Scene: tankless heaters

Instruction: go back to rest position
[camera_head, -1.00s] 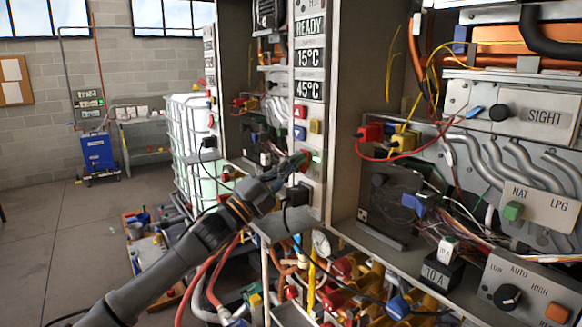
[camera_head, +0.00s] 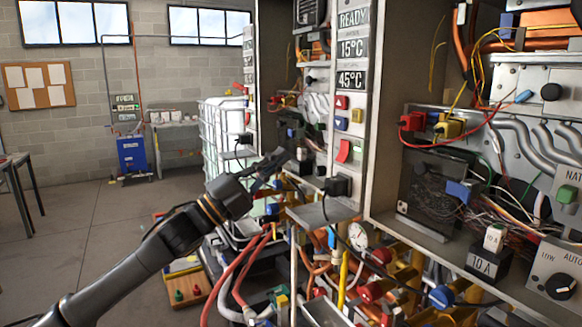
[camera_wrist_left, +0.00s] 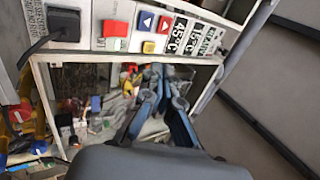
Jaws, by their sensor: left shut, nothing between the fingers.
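My left gripper (camera_head: 275,160) is shut and empty, held in the air in front of the heater cabinets. It is left of the control strip and apart from its red rocker switch (camera_head: 344,150). In the left wrist view its dark fingers (camera_wrist_left: 163,105) lie before an open cabinet bay, below the strip with the rocker (camera_wrist_left: 115,35) and coloured buttons. The left arm reaches in from the lower left. My right gripper is not in view.
The open cabinet (camera_head: 430,185) with wires and a black plug (camera_head: 338,186) stands close on the right. Hoses and valves crowd below the gripper. A blue machine (camera_head: 132,154) stands by the back wall. The floor (camera_head: 90,235) at left is clear.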

